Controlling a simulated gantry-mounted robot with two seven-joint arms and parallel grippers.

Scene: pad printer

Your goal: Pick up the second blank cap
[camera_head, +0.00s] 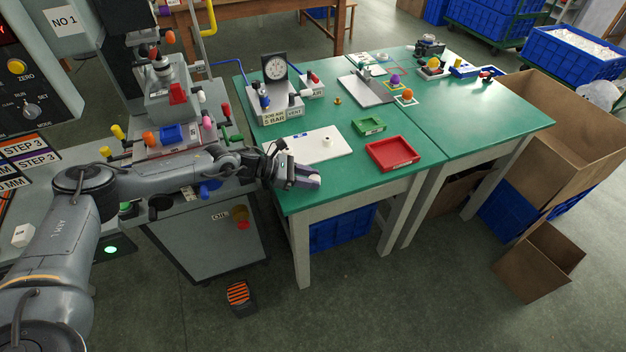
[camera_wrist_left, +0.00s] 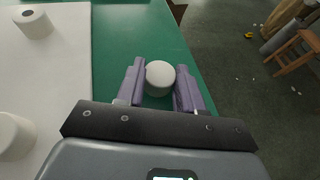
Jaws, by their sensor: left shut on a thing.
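A plain white round cap (camera_wrist_left: 160,77) sits between the purple fingers of my left gripper (camera_wrist_left: 159,92) in the left wrist view. The gripper is shut on it, over the green table by its edge. In the head view my left gripper (camera_head: 308,178) is at the near-left corner of the table, and the held cap is hard to make out. A white cap with a dark spot on top (camera_wrist_left: 33,24) stands on the white board (camera_wrist_left: 60,75). Another white cap (camera_wrist_left: 12,135) is cut off at the left edge. My right gripper is not in view.
The white board (camera_head: 310,152) lies just behind the gripper on the green table. A green tray (camera_head: 383,130) and a red tray (camera_head: 411,161) lie to its right. The pad printer (camera_head: 180,100) stands to the left.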

